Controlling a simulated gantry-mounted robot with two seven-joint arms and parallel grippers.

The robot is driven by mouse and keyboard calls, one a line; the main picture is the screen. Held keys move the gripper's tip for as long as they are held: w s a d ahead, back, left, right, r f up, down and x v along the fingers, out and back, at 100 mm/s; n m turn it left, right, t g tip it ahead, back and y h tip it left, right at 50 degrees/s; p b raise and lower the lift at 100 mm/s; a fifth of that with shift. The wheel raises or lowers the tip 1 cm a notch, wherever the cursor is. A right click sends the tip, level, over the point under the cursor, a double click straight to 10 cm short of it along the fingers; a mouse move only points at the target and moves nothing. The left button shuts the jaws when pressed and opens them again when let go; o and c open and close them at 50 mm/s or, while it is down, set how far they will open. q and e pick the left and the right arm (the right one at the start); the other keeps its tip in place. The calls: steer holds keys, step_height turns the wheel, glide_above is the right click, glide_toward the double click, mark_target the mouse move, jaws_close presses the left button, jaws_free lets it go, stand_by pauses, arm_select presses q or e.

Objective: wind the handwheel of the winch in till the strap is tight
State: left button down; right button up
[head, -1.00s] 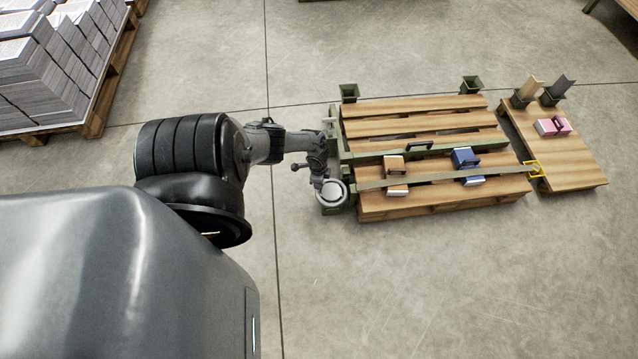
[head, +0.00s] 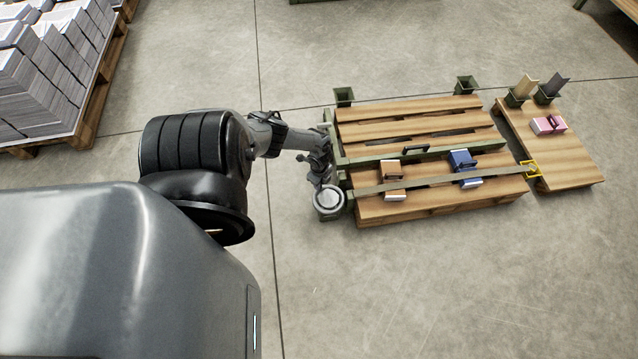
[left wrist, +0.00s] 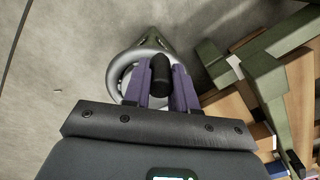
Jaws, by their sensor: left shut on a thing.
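The winch's round grey handwheel (head: 329,199) sits at the left front corner of the pallet in the head view. My left gripper (head: 322,182) reaches down to it from behind. In the left wrist view the purple fingers of my left gripper (left wrist: 160,88) are shut on the wheel's black handle knob (left wrist: 160,72). The grey wheel (left wrist: 122,68) shows behind them. The strap (head: 430,183) runs from the winch across the pallet to a yellow hook (head: 531,169) at the right. It passes over an orange-brown block and a blue block. My right gripper is not in view.
The orange-brown block (head: 391,172) and the blue block (head: 463,160) stand on the wooden pallet (head: 420,207). A green beam (head: 365,159) lies behind the strap. A smaller board (head: 565,175) with a pink block (head: 547,125) is at the right. The front floor is clear.

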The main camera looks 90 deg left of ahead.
arm_select(q)
steer(key=shift+f, duration=0.1)
steer(key=c, duration=0.9)
jaws_free()
step_height(320, 180, up, 9)
steer(key=p, duration=0.7)
steer(key=shift+r+p, duration=0.2)
steer(key=shift+p, duration=0.15)
steer(key=shift+r+p, duration=0.55)
steer(key=shift+r, duration=0.25)
steer(key=shift+w, duration=0.1)
